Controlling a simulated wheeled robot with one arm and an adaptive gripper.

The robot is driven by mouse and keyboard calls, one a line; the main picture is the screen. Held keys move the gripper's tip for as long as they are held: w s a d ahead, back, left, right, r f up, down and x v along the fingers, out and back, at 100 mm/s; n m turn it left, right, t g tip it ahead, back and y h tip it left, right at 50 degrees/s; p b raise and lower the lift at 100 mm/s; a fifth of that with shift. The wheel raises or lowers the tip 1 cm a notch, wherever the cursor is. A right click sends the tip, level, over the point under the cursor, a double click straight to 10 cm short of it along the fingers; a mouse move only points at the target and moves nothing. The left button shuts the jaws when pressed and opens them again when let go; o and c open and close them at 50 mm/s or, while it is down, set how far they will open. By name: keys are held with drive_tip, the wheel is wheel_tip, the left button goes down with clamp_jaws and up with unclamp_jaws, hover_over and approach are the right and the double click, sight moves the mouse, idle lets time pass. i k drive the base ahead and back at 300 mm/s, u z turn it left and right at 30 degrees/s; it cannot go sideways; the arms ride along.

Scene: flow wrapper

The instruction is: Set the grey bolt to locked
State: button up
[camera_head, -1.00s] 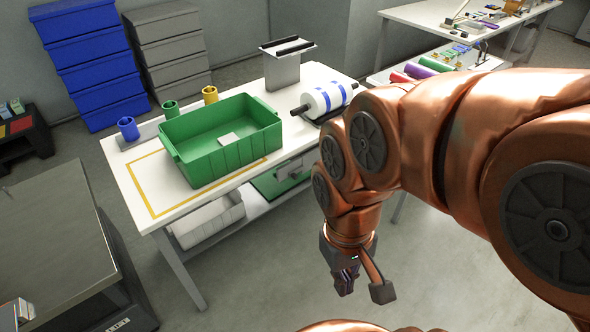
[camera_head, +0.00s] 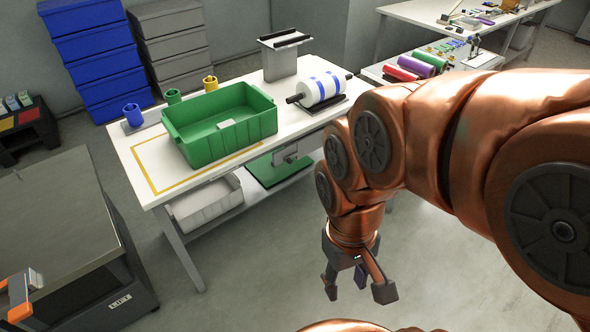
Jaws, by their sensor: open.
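I cannot make out a grey bolt in this view. My gripper (camera_head: 358,286) hangs below my copper-coloured arm at the lower middle, pointing down over bare floor. Its dark fingers are spread apart with nothing between them. It is in front of the white table and to the right of a grey machine cabinet (camera_head: 45,210). An orange and grey part (camera_head: 20,296) shows at the cabinet's front left, cut by the picture edge; what it is I cannot tell.
A white table (camera_head: 150,190) holds a green crate (camera_head: 190,150), a film roll (camera_head: 320,90) and small coloured cups. Blue drawers (camera_head: 95,55) and grey drawers (camera_head: 170,40) stand behind. Another bench is at the back right. The floor between cabinet and table is clear.

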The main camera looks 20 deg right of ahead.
sight(289, 160)
drive_tip(key=z, duration=0.15)
drive_tip(key=k, duration=0.15)
drive_tip(key=u, duration=0.9)
drive_tip(key=i, duration=0.75)
drive_tip(key=z, duration=0.6)
